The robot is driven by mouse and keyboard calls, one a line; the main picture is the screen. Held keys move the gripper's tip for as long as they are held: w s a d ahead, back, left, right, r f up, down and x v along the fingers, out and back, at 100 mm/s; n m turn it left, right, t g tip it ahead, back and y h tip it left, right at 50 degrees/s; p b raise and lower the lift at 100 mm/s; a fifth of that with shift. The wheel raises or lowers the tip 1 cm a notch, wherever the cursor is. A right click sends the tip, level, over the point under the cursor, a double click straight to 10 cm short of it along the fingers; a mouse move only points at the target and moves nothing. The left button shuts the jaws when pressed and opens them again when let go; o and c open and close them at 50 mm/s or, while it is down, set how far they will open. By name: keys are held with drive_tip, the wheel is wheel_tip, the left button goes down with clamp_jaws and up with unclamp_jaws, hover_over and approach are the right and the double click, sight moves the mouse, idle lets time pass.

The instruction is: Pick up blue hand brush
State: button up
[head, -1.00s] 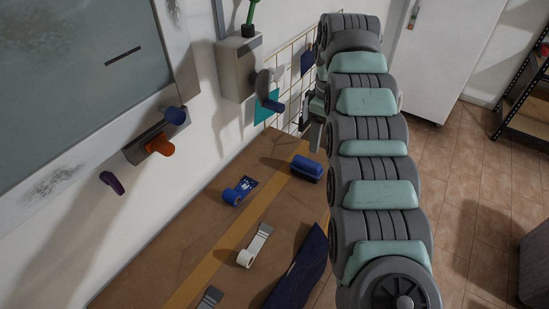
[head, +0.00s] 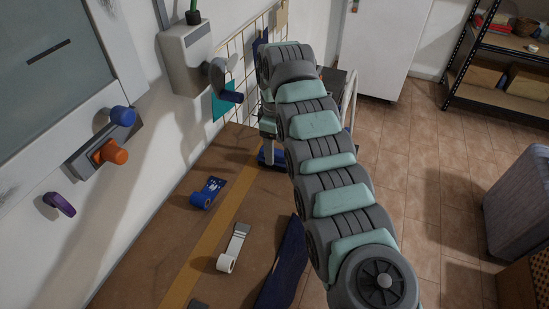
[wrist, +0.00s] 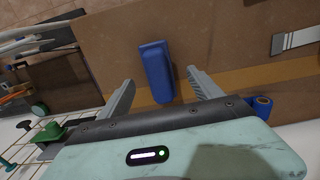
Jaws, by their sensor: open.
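The blue hand brush (wrist: 155,68) lies on the brown bench top in the wrist view, its long body pointing toward my gripper. My gripper (wrist: 161,78) is open, with one finger on each side of the brush's near part in the picture. I see no finger clearly touching it, and the height between them is hard to tell.
On the bench (head: 180,235) lie a blue tape roll (head: 206,193), a white roll (head: 232,250) and dark blue cloth (head: 284,268). A wall box (head: 187,58) and wire grid (head: 236,50) stand beside the bench's far end. Tiled floor (head: 400,150) is open at right.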

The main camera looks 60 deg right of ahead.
sight(279, 164)
wheel_tip(279, 164, down, 5)
drive_tip(key=shift+w+p, duration=0.1)
drive_tip(key=shift+p, duration=0.85)
drive_tip(key=c, duration=1.5)
